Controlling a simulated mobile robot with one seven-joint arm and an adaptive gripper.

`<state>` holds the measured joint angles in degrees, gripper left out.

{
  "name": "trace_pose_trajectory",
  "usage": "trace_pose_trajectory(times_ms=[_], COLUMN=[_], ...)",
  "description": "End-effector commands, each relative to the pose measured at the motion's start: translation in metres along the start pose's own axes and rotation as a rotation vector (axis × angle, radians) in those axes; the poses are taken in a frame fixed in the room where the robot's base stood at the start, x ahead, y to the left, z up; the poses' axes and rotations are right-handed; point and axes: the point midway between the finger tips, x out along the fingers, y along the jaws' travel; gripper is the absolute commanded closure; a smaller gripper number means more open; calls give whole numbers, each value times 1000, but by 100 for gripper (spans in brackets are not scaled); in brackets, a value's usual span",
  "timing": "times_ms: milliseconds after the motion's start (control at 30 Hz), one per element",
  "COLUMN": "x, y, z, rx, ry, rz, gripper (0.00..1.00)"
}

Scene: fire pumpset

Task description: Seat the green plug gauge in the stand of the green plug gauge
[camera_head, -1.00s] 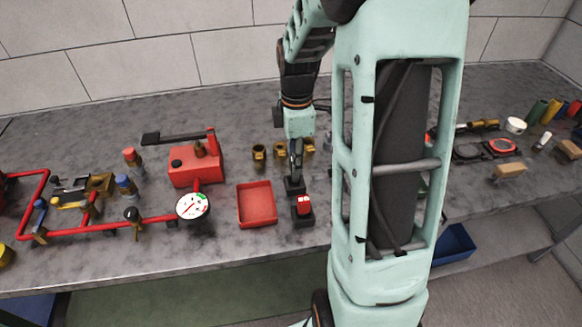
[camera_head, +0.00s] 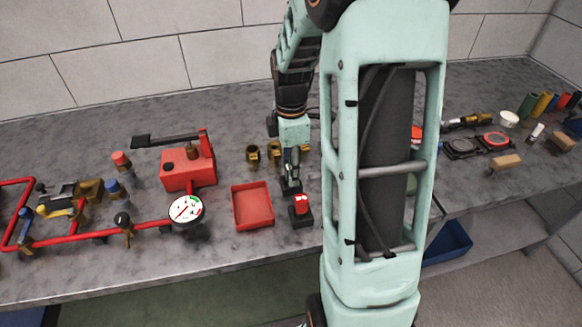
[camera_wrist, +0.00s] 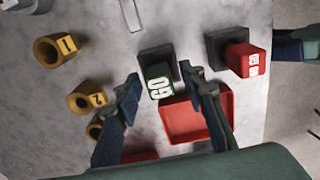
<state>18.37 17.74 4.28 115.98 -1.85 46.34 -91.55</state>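The green plug gauge (camera_wrist: 159,83), marked GO, stands upright at a dark square stand (camera_wrist: 146,62) in the wrist view; it appears to be in the stand, but its lower end is hidden. My gripper (camera_wrist: 161,78) is open, with one finger on each side of the gauge and a visible gap on both sides. In the head view my gripper (camera_head: 291,170) points down over the dark stand (camera_head: 291,187), and the green gauge is hard to make out there.
A red gauge (camera_wrist: 246,60) marked NO GO sits in its dark stand close by. A red tray (camera_head: 252,206) lies left of the stands. Brass rings (camera_wrist: 56,49) are behind. The red pump (camera_head: 188,169) and dial (camera_head: 186,210) are farther left.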

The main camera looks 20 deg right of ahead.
Motion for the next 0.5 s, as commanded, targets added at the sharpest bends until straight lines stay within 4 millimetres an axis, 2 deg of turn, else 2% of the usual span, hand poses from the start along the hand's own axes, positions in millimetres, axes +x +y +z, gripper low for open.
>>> trace_pose_trajectory(times_ms=[133, 233, 500], x=[-4, -15, -72], y=[0, 1, 2], z=[0, 0, 0], rx=[0, 0, -1], ry=[0, 0, 0], rz=[1, 4, 7], gripper=[63, 63, 63])
